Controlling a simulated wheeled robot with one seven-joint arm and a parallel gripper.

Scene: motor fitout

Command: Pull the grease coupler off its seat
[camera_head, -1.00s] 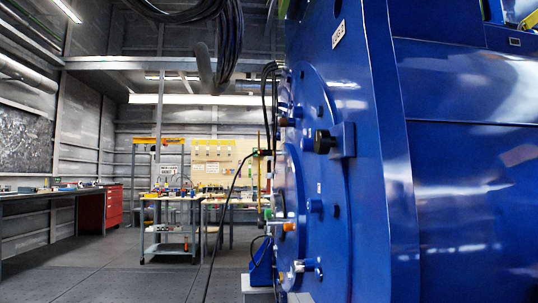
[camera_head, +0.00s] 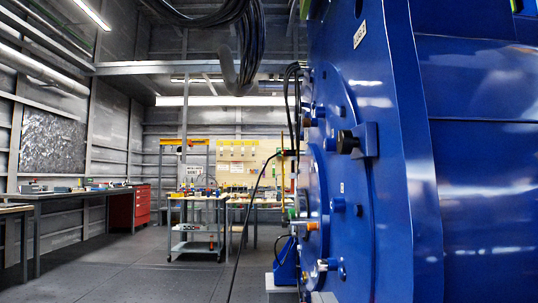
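The big blue motor (camera_head: 395,190) fills the right side of the view, its round end face seen at a steep angle. A fitting with an orange part and a pale metal stem (camera_head: 308,226) sticks out low on that face. A smaller metal fitting (camera_head: 327,265) sits below it. I cannot tell which of these, if either, is the grease coupler, nor make out its seat. A black round knob (camera_head: 347,142) stands on a blue block higher up. My gripper is not in view.
A grey wheeled cart (camera_head: 196,228) stands in the middle distance before a workbench. A long bench (camera_head: 85,191) and red cabinet (camera_head: 130,207) line the left wall. Black cables (camera_head: 240,40) hang overhead, and a thin cable (camera_head: 243,220) runs to the floor. The left-centre floor is open.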

